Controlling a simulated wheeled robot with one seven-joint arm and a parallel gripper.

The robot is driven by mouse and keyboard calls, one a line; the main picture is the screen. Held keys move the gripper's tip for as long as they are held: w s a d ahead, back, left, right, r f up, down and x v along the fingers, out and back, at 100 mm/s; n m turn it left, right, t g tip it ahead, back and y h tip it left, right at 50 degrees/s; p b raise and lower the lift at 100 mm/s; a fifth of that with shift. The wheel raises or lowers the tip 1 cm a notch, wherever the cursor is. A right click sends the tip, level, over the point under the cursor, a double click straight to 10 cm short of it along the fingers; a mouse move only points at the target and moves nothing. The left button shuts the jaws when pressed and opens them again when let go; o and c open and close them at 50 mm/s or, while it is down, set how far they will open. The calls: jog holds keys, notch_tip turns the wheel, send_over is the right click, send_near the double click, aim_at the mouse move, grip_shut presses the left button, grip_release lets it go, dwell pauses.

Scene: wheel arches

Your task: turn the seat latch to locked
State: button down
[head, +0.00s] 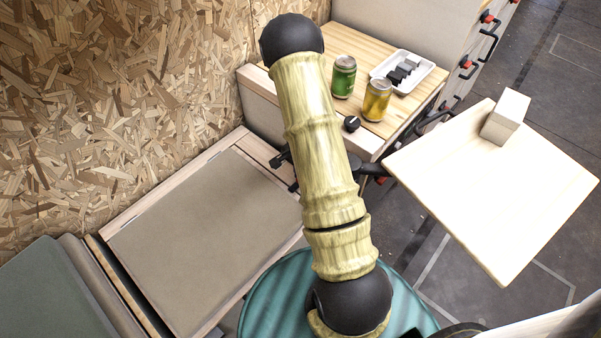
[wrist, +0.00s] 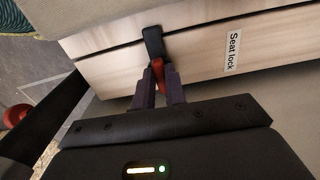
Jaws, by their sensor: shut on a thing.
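The seat latch (wrist: 153,43) shows in the wrist view as a black lever with a red end, on the pale wooden front beside a "Seat lock" label (wrist: 232,52). My gripper (wrist: 160,84) is at the latch. Its two dark fingers are shut on the red end, one finger on each side. The black part points away from the fingers, across the dark gap between two wooden boards. In the head view my arm covers most of this area, and I cannot make out the latch there.
A wooden counter holds a green can (head: 343,77), a yellow can (head: 376,101), a white tray (head: 424,77) and a black knob (head: 351,124). A pale board (head: 500,205) at right carries a small block (head: 503,118). A grey-brown cushioned panel (head: 205,245) lies left of my arm.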

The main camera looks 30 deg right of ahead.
jog(key=c, duration=1.4)
grip_release()
jog(key=shift+c, duration=0.2)
jog(key=shift+r, duration=0.1)
notch_tip(320, 180, up, 17)
jog(key=p, duration=0.5)
jog(key=shift+a+r, duration=0.1)
